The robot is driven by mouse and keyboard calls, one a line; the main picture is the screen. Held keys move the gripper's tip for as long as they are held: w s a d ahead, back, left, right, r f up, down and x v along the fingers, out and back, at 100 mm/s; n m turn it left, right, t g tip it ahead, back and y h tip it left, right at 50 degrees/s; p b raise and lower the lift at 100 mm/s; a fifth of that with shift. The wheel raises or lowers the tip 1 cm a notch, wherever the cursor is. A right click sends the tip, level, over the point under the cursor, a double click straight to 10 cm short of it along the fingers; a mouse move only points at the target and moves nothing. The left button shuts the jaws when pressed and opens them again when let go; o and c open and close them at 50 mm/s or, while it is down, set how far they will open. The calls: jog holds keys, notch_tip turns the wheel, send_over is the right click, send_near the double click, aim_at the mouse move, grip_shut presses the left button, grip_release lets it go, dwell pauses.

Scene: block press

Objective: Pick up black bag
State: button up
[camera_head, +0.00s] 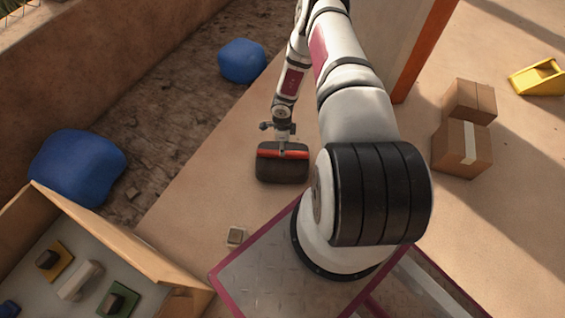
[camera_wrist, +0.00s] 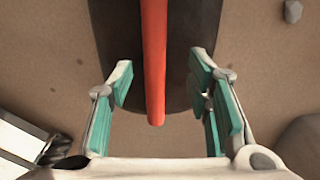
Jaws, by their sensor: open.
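The black bag (camera_head: 282,170) lies on the tan floor in the head view, with a red-orange strip along its top. In the wrist view the dark bag (camera_wrist: 180,60) fills the upper middle, and its red-orange strip (camera_wrist: 154,60) runs down between the fingers. My gripper (camera_wrist: 165,92) is open, with one teal-padded finger on each side of the strip. In the head view my gripper (camera_head: 283,143) is right at the bag's top edge. I cannot tell whether the fingers touch the bag.
Cardboard boxes (camera_head: 462,148) stand at right, near a yellow object (camera_head: 538,78). Blue sacks (camera_head: 78,167) lie at left. A wooden-walled tray (camera_head: 120,238) with blocks is at lower left. Bare floor surrounds the bag.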

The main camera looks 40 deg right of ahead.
aim_at(283, 160)
jog(key=shift+s+a+f+b, duration=0.15)
jog(key=shift+f+b, duration=0.45)
jog(key=shift+f, duration=0.6)
jog(key=shift+a+f+b, duration=0.1)
jog(key=shift+f+b, duration=0.5)
jog(key=shift+f, duration=0.6)
jog(key=shift+f, duration=0.1)
grip_shut()
